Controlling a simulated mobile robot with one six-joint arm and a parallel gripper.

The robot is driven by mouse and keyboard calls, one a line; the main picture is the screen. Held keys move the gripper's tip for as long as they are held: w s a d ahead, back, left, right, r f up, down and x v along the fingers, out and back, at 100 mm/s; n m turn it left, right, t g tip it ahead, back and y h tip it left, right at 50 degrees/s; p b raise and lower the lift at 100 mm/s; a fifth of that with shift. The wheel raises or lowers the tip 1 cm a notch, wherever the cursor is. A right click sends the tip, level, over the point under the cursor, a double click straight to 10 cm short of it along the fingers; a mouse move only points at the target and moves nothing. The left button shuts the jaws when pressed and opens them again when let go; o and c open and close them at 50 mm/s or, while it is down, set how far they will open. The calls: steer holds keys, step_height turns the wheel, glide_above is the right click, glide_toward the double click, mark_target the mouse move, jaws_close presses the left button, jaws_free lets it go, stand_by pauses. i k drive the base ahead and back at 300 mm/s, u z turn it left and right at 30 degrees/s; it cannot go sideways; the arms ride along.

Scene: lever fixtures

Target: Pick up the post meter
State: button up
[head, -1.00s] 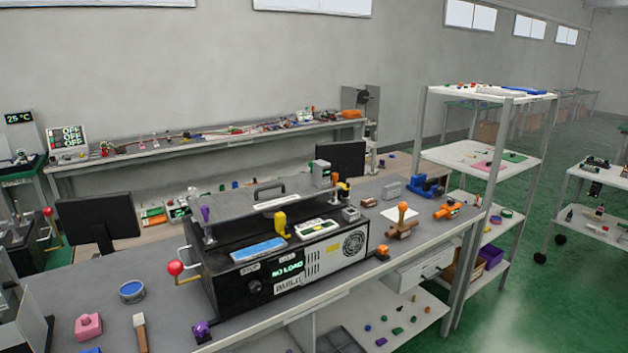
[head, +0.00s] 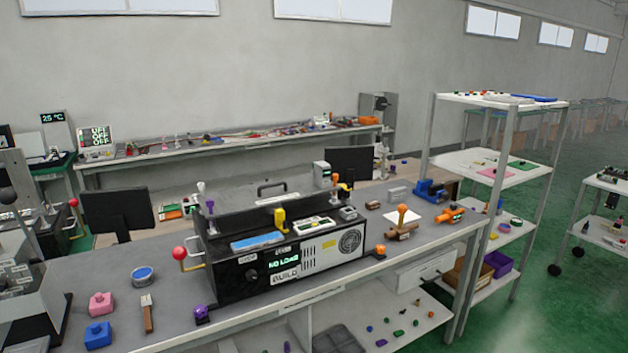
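I cannot tell for sure which thing is the post meter. A small upright grey box (head: 322,174) with a dark panel stands on the bench behind the black machine, left of a dark monitor. A flat pale device (head: 314,226) with dark and coloured parts lies on the machine's top, beside a yellow piece (head: 280,220). The black machine (head: 290,265) reads NO LOAD and BUILD and has a red-knobbed lever (head: 180,254) on its left. My gripper is not in view.
The grey workbench (head: 180,320) holds a blue-topped round tin (head: 142,275), pink block (head: 101,304), blue block (head: 98,335) and brush (head: 147,314) at left. Orange and blue tools crowd its right end. A white shelf rack (head: 490,165) stands at right; green floor lies beyond.

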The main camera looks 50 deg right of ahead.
mark_target(322, 170)
steer(key=u, duration=0.15)
steer(key=k, duration=0.1)
steer(key=z, duration=0.35)
steer(key=i, duration=0.9)
steer(key=z, duration=0.4)
